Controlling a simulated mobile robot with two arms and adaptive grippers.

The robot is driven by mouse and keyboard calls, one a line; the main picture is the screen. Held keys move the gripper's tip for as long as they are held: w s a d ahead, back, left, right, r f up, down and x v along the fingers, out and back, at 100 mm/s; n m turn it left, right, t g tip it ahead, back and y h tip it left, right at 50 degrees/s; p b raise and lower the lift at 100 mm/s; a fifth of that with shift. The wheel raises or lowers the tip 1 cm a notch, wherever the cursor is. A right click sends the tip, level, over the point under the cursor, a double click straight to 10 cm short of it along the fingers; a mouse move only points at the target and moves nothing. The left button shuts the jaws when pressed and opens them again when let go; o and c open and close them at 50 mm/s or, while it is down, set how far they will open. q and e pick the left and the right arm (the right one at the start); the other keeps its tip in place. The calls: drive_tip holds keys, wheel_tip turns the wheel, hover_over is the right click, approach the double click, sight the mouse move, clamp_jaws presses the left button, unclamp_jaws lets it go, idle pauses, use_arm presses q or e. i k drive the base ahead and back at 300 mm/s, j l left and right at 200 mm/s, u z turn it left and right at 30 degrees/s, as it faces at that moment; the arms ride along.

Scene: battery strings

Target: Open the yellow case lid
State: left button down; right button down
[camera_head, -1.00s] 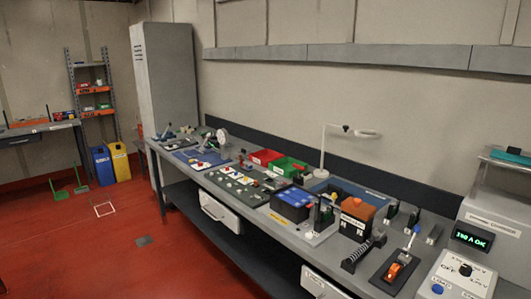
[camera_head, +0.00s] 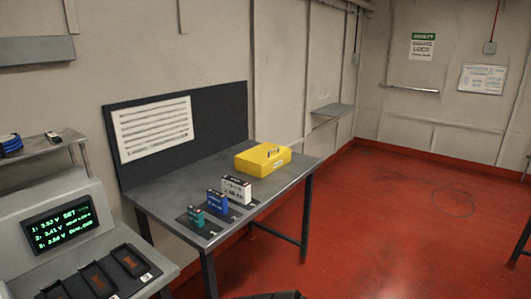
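The yellow case (camera_head: 263,160) sits on the far right part of a grey table (camera_head: 172,188) against the wall. Neither of my grippers can be made out in the head view. A small dark shape shows at the bottom edge, too little to identify.
White (camera_head: 237,189), blue (camera_head: 217,203) and teal (camera_head: 197,216) batteries stand on the table in front of the case. A console with a green-text screen (camera_head: 61,227) stands at the left. Red floor (camera_head: 380,230) is open at the right. Another table edge (camera_head: 521,240) shows at far right.

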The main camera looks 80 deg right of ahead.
sight(261, 155)
drive_tip(key=z, duration=2.75)
